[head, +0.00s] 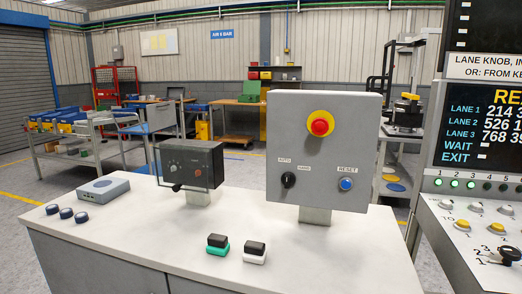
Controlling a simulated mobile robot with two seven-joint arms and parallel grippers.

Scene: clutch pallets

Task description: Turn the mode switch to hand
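The mode switch (288,180) is a black rotary knob on the lower left of a grey control box (345,130). Small labels above it read AUTO on the left and HAND on the right. The knob's pointer is too small to read surely. A red mushroom button on a yellow ring (320,123) sits above, and a blue button (346,184) under a RESET label sits to the right. The box stands on a short post on a white-topped cabinet (150,230). Neither of my grippers shows in the head view.
A dark box with knobs (190,164) stands left of the control box. A green-and-black block (217,245) and a white-and-black block (254,253) lie in front. A grey device (103,190) and several blue round pieces (66,213) are at left. A console (480,215) stands at right.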

